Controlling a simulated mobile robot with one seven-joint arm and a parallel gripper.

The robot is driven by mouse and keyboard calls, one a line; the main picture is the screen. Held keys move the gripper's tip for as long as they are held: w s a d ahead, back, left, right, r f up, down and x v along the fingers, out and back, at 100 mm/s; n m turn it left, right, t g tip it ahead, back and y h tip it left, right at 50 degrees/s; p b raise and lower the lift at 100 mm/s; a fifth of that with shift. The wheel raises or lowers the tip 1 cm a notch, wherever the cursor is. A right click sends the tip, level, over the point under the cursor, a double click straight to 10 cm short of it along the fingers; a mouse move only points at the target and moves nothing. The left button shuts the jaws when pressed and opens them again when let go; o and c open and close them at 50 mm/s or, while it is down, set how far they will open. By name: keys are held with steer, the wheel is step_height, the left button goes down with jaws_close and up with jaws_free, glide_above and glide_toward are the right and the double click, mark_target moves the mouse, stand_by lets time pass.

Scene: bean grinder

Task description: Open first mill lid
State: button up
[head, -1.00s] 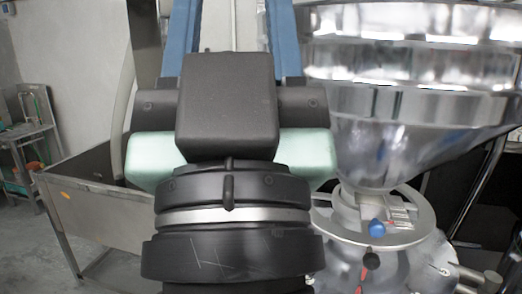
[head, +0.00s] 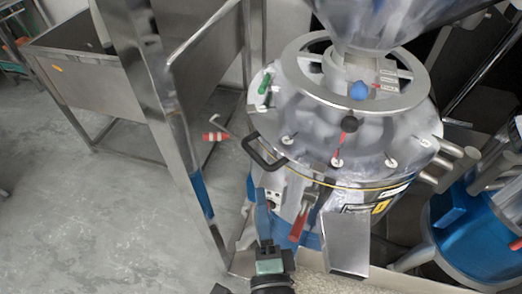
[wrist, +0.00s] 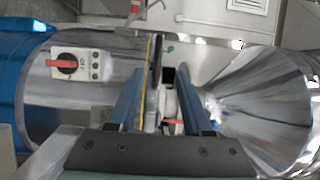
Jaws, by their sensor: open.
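The mill lid (head: 300,156) is a shiny metal cover on the mill body, below the large hopper (head: 385,18). It looks closed, with a yellow seam line beneath it; the seam also shows in the wrist view (wrist: 147,75). A black loop handle (head: 264,152) sticks out at the lid's left. A red-handled lever (head: 298,226) hangs at the mill's front. My gripper (wrist: 160,74) is open, its two blue fingers apart in front of the mill. A dark part and a pale part show between the fingers. I cannot tell whether either finger touches anything.
A metal chute (head: 346,243) juts from the mill's front, right of my gripper. A steel frame leg (head: 180,140) stands close on the left, with a steel bin (head: 80,80) behind it. A blue machine (head: 478,235) is at the right.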

mark_target(255, 153)
steer(key=w+p, duration=0.1)
steer(key=w, duration=0.3)
steer(key=w+p, duration=0.1)
steer(key=w, duration=0.3)
steer(key=w+a+p, duration=0.1)
steer(key=w, duration=0.3)
steer(key=shift+w+f, duration=0.15)
steer(key=shift+w, duration=0.25)
steer(key=shift+c, duration=0.2)
jaws_close()
stand_by(0.8)
